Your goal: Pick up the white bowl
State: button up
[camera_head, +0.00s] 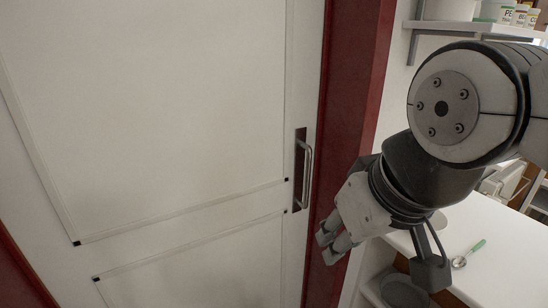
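No white bowl can be made out for certain. A pale rounded edge (438,219) shows on the counter behind my wrist, mostly hidden, and I cannot tell what it is. A white container (449,9) on the upper shelf is cut off by the top of the picture.
A white door (160,120) with a metal handle (306,174) and red frame (352,110) fills the left. A white counter (505,262) at right holds a green-handled spoon (460,261). A grey round item (402,292) sits lower down. Labelled tubs (495,12) stand on the shelf.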

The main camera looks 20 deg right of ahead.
aim_at(440, 221)
jog(key=i+z, duration=0.2)
jog(key=z, duration=0.25)
jog(key=i+j+z, duration=0.15)
jog(key=z, duration=0.3)
jog(key=i+j+z, duration=0.15)
jog(key=z, duration=0.25)
jog(key=i+j+z, duration=0.1)
jog(key=j+z, duration=0.15)
jog(key=z, duration=0.2)
jog(key=j+z, duration=0.25)
jog(key=z, duration=0.2)
jog(key=i+j+z, duration=0.1)
jog(key=j+z, duration=0.2)
jog(key=z, duration=0.15)
jog(key=j+z, duration=0.25)
jog(key=z, duration=0.2)
